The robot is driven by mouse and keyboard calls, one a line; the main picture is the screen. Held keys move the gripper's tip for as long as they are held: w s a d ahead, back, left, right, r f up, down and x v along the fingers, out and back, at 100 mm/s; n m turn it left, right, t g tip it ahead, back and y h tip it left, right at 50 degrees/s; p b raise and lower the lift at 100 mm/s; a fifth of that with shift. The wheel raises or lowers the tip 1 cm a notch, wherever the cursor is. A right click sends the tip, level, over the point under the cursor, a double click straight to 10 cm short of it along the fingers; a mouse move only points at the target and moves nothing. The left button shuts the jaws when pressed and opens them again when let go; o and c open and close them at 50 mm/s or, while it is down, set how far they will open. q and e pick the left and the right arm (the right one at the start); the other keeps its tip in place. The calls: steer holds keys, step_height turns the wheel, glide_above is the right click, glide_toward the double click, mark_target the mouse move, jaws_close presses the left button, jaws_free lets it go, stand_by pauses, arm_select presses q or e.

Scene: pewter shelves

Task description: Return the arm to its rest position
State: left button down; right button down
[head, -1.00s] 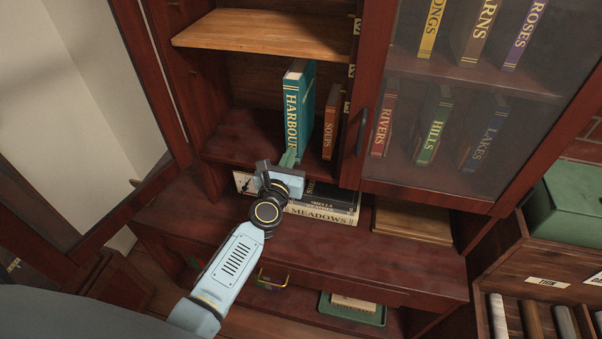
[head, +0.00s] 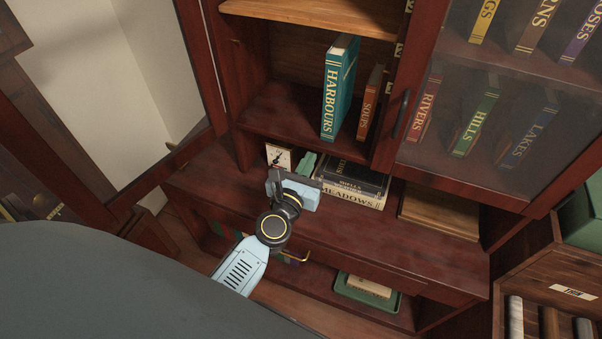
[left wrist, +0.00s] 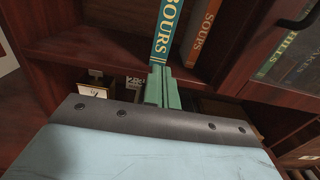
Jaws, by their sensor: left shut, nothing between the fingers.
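My left gripper (head: 307,165) is shut and empty, its green fingers together, in front of the open cabinet and above the lower ledge. In the left wrist view its fingers (left wrist: 163,87) point toward the shelf and overlap the foot of the teal HARBOURS book. That book (head: 340,88) stands upright on the shelf, apart from the gripper in the head view. The brown SOUPS book (head: 369,103) stands to its right and also shows in the left wrist view (left wrist: 201,32). My right gripper does not show.
A stack of lying books with MEADOWS (head: 352,190) is just right of the gripper on the ledge. A small clock (head: 280,157) stands behind it. The glass door (head: 500,110) covers more books at right. An open door frame (head: 170,160) stands at left.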

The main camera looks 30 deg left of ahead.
arm_select(q)
steer(key=shift+s+d, duration=0.2)
steer(key=shift+s, duration=1.6)
steer(key=s+d+f+m+g+h, duration=0.1)
steer(key=s+f+m+g, duration=0.25)
steer(key=f+m, duration=0.5)
steer(key=s+d+f+m+g+h+b, duration=0.15)
steer(key=s+f+m, duration=0.4)
steer(key=f, duration=0.55)
steer(key=s+d+f+m+g+h, duration=0.2)
steer(key=s+f+m+g, duration=0.15)
steer(key=f+m, duration=0.5)
steer(key=s+a+f+m+g, duration=0.2)
steer(key=s+f+m, duration=0.3)
steer(key=s, duration=0.4)
steer(key=s+a+f+m+g+y, duration=0.1)
steer(key=s+a+f+m+g, duration=0.1)
steer(key=s+f+m, duration=0.4)
steer(key=s+a+f+m+g+y, duration=0.1)
steer(key=s+a+f+m+g, duration=0.2)
steer(key=s, duration=1)
step_height(320, 180, down, 4)
steer(key=m+g, duration=0.1)
steer(key=m, duration=0.2)
steer(key=shift+r, duration=0.25)
